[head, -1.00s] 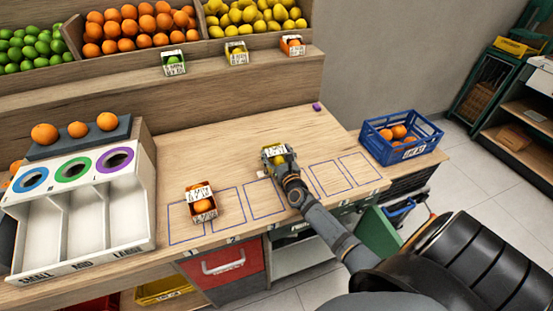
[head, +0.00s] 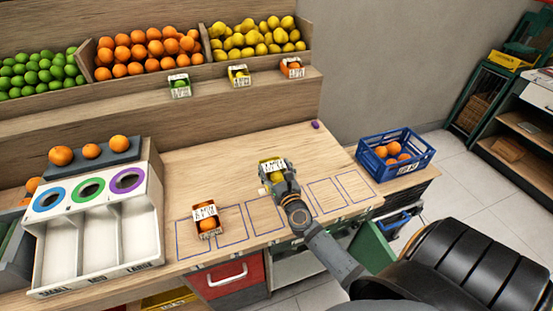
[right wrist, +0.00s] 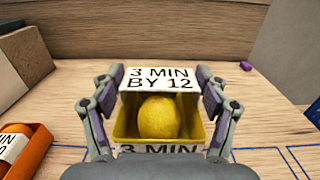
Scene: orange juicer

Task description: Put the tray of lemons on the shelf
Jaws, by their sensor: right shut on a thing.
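A small yellow tray (right wrist: 122,122) with a lemon (right wrist: 158,117) in it and a white "3 MIN BY 12" card sits between the fingers of my right gripper (right wrist: 160,105) in the right wrist view. The fingers are shut on its two sides. In the head view the tray (head: 272,170) is over the wooden counter, behind the outlined slots; I cannot tell if it touches the wood. The wooden shelf (head: 130,108) runs along the back, below the fruit bins. My left gripper is not in view.
The shelf holds small trays of lime (head: 179,86), lemon (head: 238,75) and orange (head: 292,68). An orange tray (head: 206,219) stands in a front slot. A white sorter (head: 100,235) fills the left; a blue crate (head: 395,155) stands right. The counter between is mostly clear.

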